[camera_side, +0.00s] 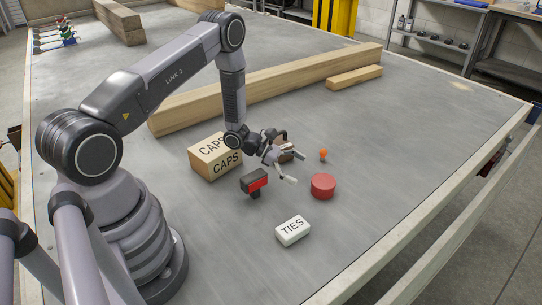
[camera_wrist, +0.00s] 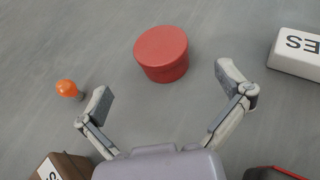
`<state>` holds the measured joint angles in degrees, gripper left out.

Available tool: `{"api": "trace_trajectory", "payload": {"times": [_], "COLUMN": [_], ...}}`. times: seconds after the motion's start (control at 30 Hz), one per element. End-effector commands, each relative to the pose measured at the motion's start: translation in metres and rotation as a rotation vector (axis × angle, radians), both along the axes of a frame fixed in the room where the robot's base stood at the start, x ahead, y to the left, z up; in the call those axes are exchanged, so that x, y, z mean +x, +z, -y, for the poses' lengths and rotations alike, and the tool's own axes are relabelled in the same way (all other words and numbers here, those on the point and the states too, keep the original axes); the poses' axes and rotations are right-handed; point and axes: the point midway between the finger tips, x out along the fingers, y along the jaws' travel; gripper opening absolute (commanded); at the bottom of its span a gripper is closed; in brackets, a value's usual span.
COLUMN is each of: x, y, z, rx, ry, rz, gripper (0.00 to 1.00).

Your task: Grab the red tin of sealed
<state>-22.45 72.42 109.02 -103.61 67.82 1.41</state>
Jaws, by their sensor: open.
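The red tin (camera_side: 323,186) is a short round cylinder standing on the grey tabletop, right of my gripper in the side view. In the wrist view the red tin (camera_wrist: 162,53) lies ahead of and between the spread fingers, with clear space around it. My gripper (camera_side: 296,166) is open and empty, a little above the table and to the left of the tin. In the wrist view my gripper (camera_wrist: 165,90) shows both fingers wide apart, neither touching the tin.
A white TIES box (camera_side: 293,230) stands in front of the tin. An orange-topped small item (camera_side: 323,155) is behind it. A red-and-black object (camera_side: 254,182) and a CAPS box (camera_side: 215,157) lie left. A wooden beam (camera_side: 270,87) crosses behind. Table right of the tin is clear.

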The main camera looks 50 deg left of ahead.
Motion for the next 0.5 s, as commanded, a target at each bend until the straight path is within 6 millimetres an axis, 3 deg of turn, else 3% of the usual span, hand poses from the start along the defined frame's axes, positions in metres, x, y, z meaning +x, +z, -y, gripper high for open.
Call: {"api": "trace_trajectory", "payload": {"times": [0.07, 0.27, 0.5], "x": [-0.001, 0.008, 0.027], "y": [-0.013, -0.017, -0.031], "z": [0.0, 0.012, 0.042], "rx": [0.0, 0.001, 0.001], "ry": [-0.001, -0.003, -0.007], "rz": [0.0, 0.002, 0.001], "gripper": [1.0, 1.0, 1.0]}}
